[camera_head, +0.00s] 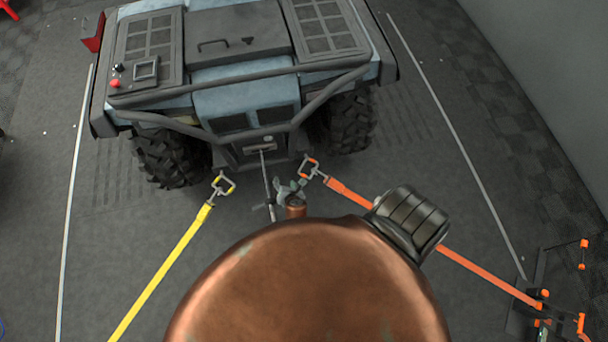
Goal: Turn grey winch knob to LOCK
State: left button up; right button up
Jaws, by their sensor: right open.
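The vehicle's winch area (260,147) is at its dark front centre, with a light fitting and a thin cable (267,180) coming down from it. The grey winch knob and its LOCK mark are too small or hidden to make out. My right gripper (287,188) is small and grey-green beyond my copper-coloured arm, which fills the lower middle. It is open, just right of the cable and below the vehicle's front; I cannot tell whether it touches anything. My left gripper is not in view.
The blue-grey vehicle (245,103) fills the top, with a dark tubular bar across its front. A yellow strap (160,275) runs to the lower left. An orange strap (490,276) runs to a dark fixture (521,322) at lower right. Grey floor is open on both sides.

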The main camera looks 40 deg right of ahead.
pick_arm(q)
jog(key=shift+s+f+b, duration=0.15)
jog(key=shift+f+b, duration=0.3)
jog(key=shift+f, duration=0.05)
pick_arm(e)
jog(key=s+f+m+g+y, duration=0.2)
jog(key=s+f+m, duration=0.4)
jog(key=s+f, duration=0.6)
notch_tip(320, 180, down, 2)
jog(key=shift+s+a+f+m+g, duration=0.2)
jog(key=shift+s+a+m+g, duration=0.2)
jog(key=shift+g, duration=0.1)
